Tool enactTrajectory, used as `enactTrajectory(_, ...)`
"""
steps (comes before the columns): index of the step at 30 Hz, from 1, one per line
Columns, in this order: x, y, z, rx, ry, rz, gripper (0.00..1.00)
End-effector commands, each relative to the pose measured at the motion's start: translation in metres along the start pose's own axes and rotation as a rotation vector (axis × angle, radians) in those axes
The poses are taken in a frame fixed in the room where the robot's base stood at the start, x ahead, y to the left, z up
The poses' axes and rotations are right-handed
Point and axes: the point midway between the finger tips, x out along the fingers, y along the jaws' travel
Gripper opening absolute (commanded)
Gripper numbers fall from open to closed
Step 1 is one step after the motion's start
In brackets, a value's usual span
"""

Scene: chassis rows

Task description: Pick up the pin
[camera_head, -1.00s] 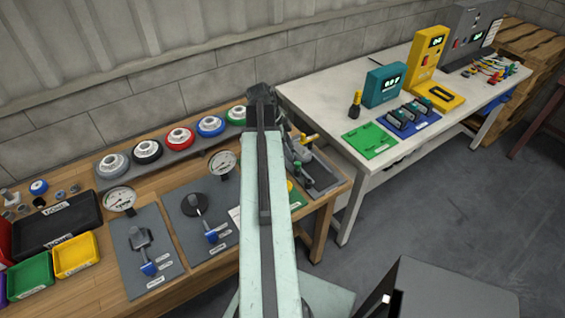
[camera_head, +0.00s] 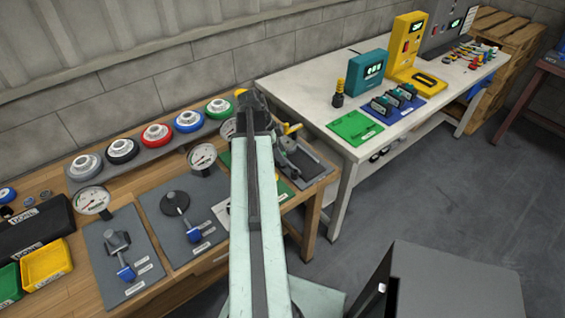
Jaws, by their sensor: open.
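I cannot make out for sure which item is the pin. Small parts with blue ends stand on two grey boards on the wooden bench: one on the left board (camera_head: 113,275) and one on the right board (camera_head: 160,205). A grey clamp-like fixture with a yellow handle (camera_head: 293,129) stands on the bench just right of my arm. My pale green arm rises up the middle of the view to a dark joint at its far end. My gripper is not visible; it is hidden behind or beyond that joint.
Coloured round flanges (camera_head: 157,135) line the back of the bench. A black bin (camera_head: 35,235) and a yellow bin (camera_head: 46,263) are at left. The white table (camera_head: 300,95) holds a green plate (camera_head: 356,127) and a teal meter (camera_head: 370,70).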

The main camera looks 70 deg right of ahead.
Motion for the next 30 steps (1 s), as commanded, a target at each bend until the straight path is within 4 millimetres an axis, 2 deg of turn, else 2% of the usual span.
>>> enactTrajectory(2,-0.002,0.0,0.0,0.0,0.0,0.0,0.46)
enactTrajectory(7,-0.002,0.0,0.0,0.0,0.0,0.0,0.0)
enactTrajectory(16,-0.003,0.0,0.0,-0.001,0.0,0.0,0.0)
enactTrajectory(20,-0.011,0.0,-0.004,-0.001,0.0,0.0,0.0)
enactTrajectory(23,-0.024,0.0,-0.009,-0.001,0.0,0.0,0.0)
enactTrajectory(30,-0.072,0.0,-0.029,-0.001,0.0,0.0,0.0)
